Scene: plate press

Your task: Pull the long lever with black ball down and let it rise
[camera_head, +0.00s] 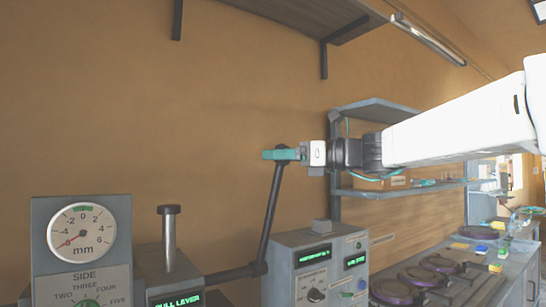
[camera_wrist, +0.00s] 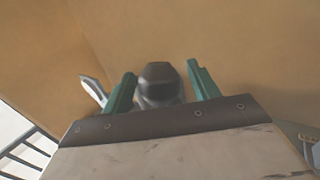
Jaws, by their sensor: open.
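The long lever (camera_head: 271,212) stands steeply upright, leaning slightly right, with its foot at a dark horizontal shaft. Its black ball (camera_wrist: 160,82) is at the top, between the two teal fingers in the wrist view. In the head view the fingers largely cover the ball. My gripper (camera_head: 267,155) reaches in from the right at the height of the ball. In the wrist view my gripper (camera_wrist: 161,70) is open, with gaps on both sides of the ball. The press unit (camera_head: 175,295) shows a green "PULL LEVER" display.
A dial gauge (camera_head: 82,232) marked mm stands at the left, beside a metal post (camera_head: 168,240). A grey control box (camera_head: 318,270) with green displays stands right of the lever. A wall shelf (camera_head: 400,190) is behind my arm. Purple round plates (camera_head: 420,276) lie at the right.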

